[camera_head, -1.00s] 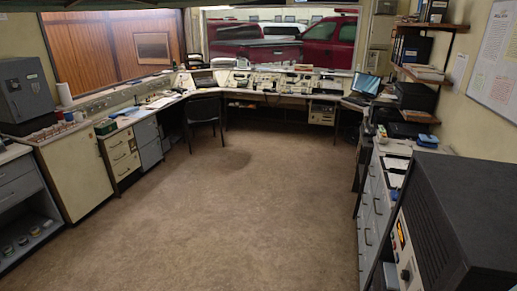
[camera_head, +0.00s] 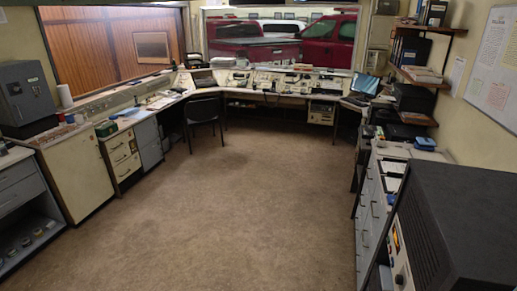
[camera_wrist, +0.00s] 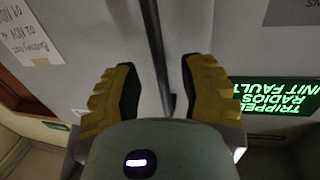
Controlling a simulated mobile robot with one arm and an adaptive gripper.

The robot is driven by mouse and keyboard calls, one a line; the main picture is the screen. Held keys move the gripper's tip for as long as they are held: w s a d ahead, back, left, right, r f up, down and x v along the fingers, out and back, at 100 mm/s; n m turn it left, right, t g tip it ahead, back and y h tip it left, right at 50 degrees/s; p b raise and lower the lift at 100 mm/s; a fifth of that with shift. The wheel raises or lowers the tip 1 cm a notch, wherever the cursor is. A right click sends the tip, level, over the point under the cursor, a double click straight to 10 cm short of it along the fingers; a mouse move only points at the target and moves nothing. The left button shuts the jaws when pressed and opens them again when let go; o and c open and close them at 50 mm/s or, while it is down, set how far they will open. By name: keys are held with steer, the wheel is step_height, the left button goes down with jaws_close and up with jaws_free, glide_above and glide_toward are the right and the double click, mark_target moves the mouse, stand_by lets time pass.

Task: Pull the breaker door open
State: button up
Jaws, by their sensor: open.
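In the wrist view my gripper (camera_wrist: 158,90) is open, with its two yellow, ribbed fingers spread apart. A dark upright bar (camera_wrist: 155,50), which looks like a handle, runs down between the fingers. No finger clearly touches it. Pale grey panel faces (camera_wrist: 85,55) lie behind the bar; I take them for the breaker door, but I cannot make out its edges or tell whether it stands ajar. My gripper does not show in the head view, and I cannot identify the breaker door there.
A lit green sign (camera_wrist: 283,98) with upside-down text is at the right in the wrist view. A handwritten paper note (camera_wrist: 30,30) is at upper left. In the head view the carpet (camera_head: 240,200) is clear between console desks, with a dark box (camera_head: 470,215) near at right.

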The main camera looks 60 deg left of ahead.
steer(key=shift+w+d, duration=0.35)
steer(key=shift+d, duration=0.2)
steer(key=shift+c, duration=0.2)
jaws_close()
